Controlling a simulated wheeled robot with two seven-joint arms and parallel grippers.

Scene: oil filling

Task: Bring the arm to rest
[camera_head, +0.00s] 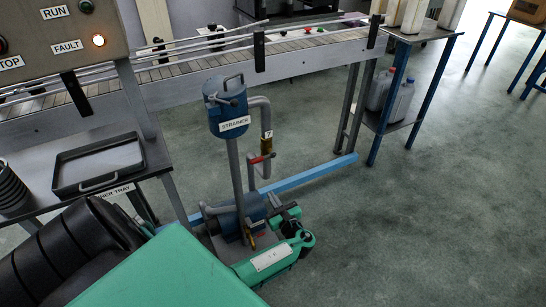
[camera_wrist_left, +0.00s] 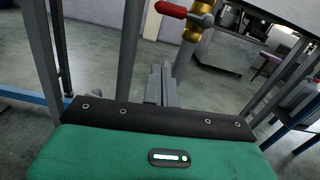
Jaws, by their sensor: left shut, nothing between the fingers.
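My left arm comes in from the lower left in the head view, with a large green link and black ribbed sleeve. Its green wrist and left gripper (camera_head: 284,216) are low beside the blue pump at the strainer's foot. In the left wrist view the grey fingers of the left gripper (camera_wrist_left: 160,86) are together with nothing between them. The red valve handle (camera_head: 262,158) on the strainer pipe is above the gripper and apart from it. The handle also shows at the top of the left wrist view (camera_wrist_left: 171,9). My right gripper is not in view.
The blue strainer (camera_head: 226,108) stands on its pipe before the conveyor (camera_head: 200,70). A black tray (camera_head: 98,165) lies on the left bench. Jugs (camera_head: 390,95) sit on the shelf of a blue-legged stand. A blue floor rail (camera_head: 310,174) runs behind the pump. The right floor is clear.

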